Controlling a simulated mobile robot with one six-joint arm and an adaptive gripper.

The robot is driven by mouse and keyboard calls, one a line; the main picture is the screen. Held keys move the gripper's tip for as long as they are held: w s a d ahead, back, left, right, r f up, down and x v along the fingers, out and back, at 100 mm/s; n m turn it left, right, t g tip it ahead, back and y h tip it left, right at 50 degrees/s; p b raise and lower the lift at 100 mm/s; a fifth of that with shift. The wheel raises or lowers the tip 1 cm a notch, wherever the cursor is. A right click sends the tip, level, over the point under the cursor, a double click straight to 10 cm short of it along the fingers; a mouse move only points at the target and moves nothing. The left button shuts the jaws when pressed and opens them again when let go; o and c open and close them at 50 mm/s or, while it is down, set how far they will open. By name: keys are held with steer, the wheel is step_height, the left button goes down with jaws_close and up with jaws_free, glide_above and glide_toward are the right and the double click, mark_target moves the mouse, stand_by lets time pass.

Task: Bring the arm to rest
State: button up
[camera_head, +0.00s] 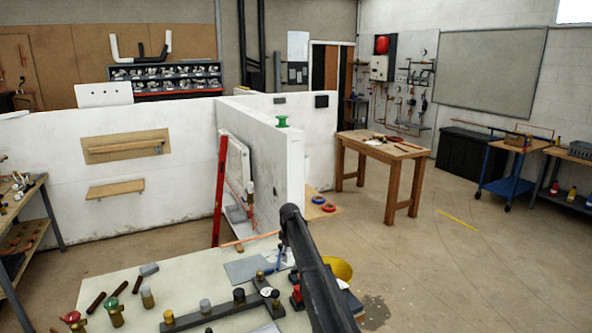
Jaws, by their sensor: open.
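My dark arm link rises from the bottom edge, right of centre, and leans up and left over the near bench. My gripper cannot be made out in this view; no fingertips show. The near bench top (120,285) carries loose parts below and left of the arm. A dark bar with several upright fittings (215,315) lies across its front part. The arm hides part of the bench's right side.
A yellow bowl-like item (339,268) shows just right of my arm. A white partition wall (190,185) with a red upright level (220,190) stands beyond the bench. A wooden table (383,152) is further right. Open floor (490,260) lies to the right.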

steer(key=s+d+m, duration=0.4)
steer(key=s+d, duration=0.2)
steer(key=s, duration=0.8)
steer(key=s+d+m, duration=0.3)
steer(key=s+d, duration=0.4)
steer(key=s, duration=0.7)
steer(key=s+d+m, duration=0.4)
steer(key=s+d, duration=0.2)
steer(key=s, duration=0.8)
step_height(320, 180, down, 10)
steer(key=s+b, duration=0.3)
steer(key=b, duration=0.7)
steer(key=shift+d, duration=0.25)
